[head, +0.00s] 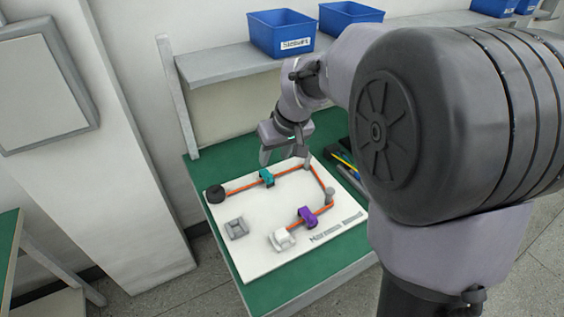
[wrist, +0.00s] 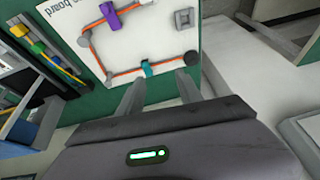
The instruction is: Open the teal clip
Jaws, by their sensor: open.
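The teal clip (head: 267,177) sits on the orange cable (head: 243,186) on the white board (head: 262,255), between a black round part (head: 215,194) and a grey post. In the wrist view the teal clip (wrist: 147,69) shows just beyond and between my fingers. Whether the clip is open or closed is too small to tell. My gripper (head: 283,158) is open and empty, above the board's far edge near the clip. In the wrist view my gripper's two fingers (wrist: 160,88) are spread apart. A purple clip (head: 307,217) sits on the same cable nearer the front.
A white connector (head: 282,240) and a grey socket (head: 237,229) are on the board. Tools in a dark tray (head: 345,160) lie right of the board. A shelf (head: 225,66) with blue bins (head: 281,34) stands behind the green table (head: 196,172). The board's middle is clear.

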